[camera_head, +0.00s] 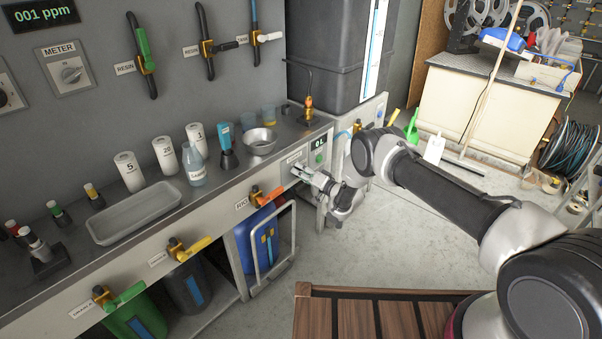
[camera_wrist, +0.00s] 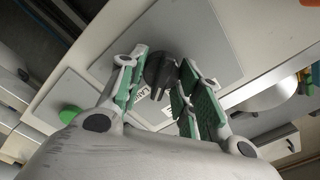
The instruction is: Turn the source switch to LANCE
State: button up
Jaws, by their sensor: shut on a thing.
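The source switch is a black knob (camera_wrist: 160,70) on a grey plate (camera_wrist: 195,42), seen close up in the wrist view. My gripper (camera_wrist: 159,78) has its green-padded fingers on either side of the knob and is shut on it. A small white label below the knob is partly hidden by the fingers, so I cannot tell which position the knob points to. In the head view my gripper (camera_head: 304,172) is at the right end of the bench front, against the switch plate (camera_head: 291,165), and hides the knob.
A green-lit display (camera_head: 319,145) sits right of the switch plate. A red-orange valve handle (camera_head: 270,196) and a metal rail (camera_head: 270,252) are left of my gripper. A dark tank (camera_head: 340,50) stands behind.

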jog(key=shift+f+m, duration=0.1)
jog(key=shift+m, duration=1.3)
jog(key=shift+d, duration=0.1)
jog(key=o, duration=1)
jog(key=shift+c, duration=0.2)
jog(key=v, duration=1.2)
